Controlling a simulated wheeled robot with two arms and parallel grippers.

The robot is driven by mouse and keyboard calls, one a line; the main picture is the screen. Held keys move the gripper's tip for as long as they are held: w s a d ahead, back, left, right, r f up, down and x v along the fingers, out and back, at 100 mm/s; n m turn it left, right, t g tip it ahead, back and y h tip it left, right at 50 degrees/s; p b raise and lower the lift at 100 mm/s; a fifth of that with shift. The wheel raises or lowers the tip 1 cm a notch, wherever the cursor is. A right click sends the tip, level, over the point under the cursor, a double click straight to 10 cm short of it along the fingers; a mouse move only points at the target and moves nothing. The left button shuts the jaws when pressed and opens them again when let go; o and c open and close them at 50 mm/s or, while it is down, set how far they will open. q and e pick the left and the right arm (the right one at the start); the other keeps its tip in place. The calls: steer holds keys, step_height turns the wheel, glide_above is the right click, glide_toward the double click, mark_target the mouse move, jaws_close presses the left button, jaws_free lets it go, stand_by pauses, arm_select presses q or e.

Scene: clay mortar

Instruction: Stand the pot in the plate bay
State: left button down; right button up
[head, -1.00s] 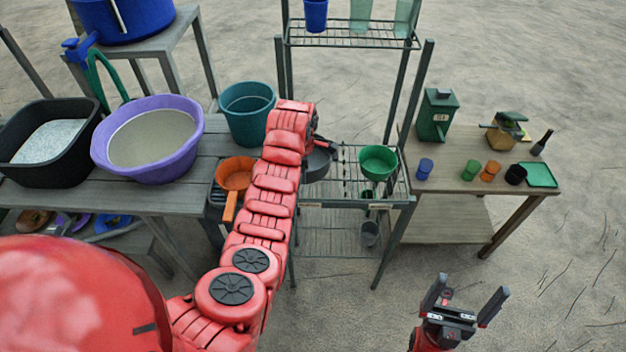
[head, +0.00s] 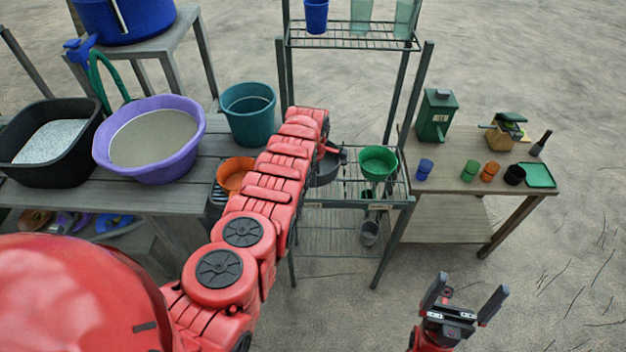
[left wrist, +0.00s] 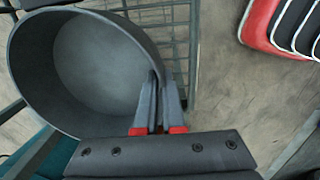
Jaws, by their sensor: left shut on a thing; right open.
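The dark grey pot (head: 322,172) is at the left part of the rack's middle shelf, partly hidden behind my left arm. In the left wrist view the pot (left wrist: 95,70) shows its open mouth and round inside. My left gripper (head: 338,153) is shut on the pot's rim; its fingers (left wrist: 160,90) pinch the wall at the right. I cannot tell whether the pot touches the shelf. The wire rack (head: 398,190) shows a middle shelf, where a plate bay is not clearly made out. My right gripper (head: 462,300) is open and empty, low in front.
A green bowl (head: 378,162) sits on the same shelf, just right of the pot. An orange pan (head: 236,172) and a teal bucket (head: 248,112) are left of my arm. A grey cup (head: 369,232) is lower in the rack. A side table (head: 450,170) stands right.

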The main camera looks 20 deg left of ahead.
arm_select(q)
steer(key=shift+f, duration=0.15)
steer(key=c, duration=1)
jaws_free()
